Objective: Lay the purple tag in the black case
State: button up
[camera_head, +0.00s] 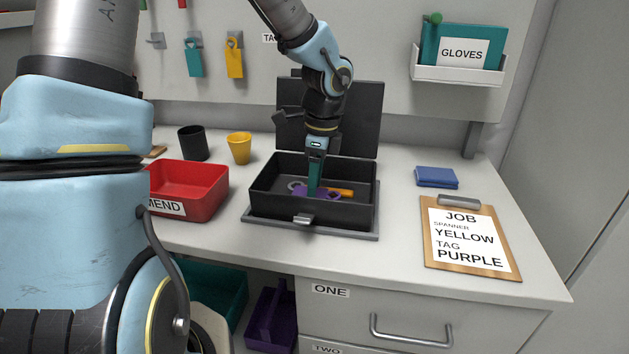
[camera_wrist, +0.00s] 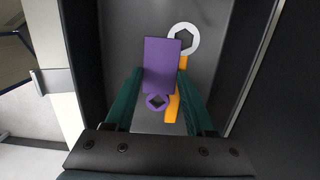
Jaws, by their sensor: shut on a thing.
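The purple tag (camera_wrist: 160,65) is between my gripper's two green fingers, low inside the black case. It also shows in the head view (camera_head: 301,194) around the fingertips. My gripper (camera_head: 314,191) points down into the case and is shut on the tag. The black case (camera_head: 272,213) stands open on the bench, its lid (camera_head: 362,115) raised at the back. A spanner with a yellow handle (camera_head: 343,192) and a grey ring end (camera_wrist: 184,39) lies on the case floor, partly beneath the tag. I cannot tell whether the tag touches the floor.
A red bin (camera_head: 197,178) stands left of the case, with a black cup (camera_head: 193,143) and a yellow cup (camera_head: 239,149) behind.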

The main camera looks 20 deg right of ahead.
jog(key=o, duration=1.4)
jog(key=shift+c, duration=0.2)
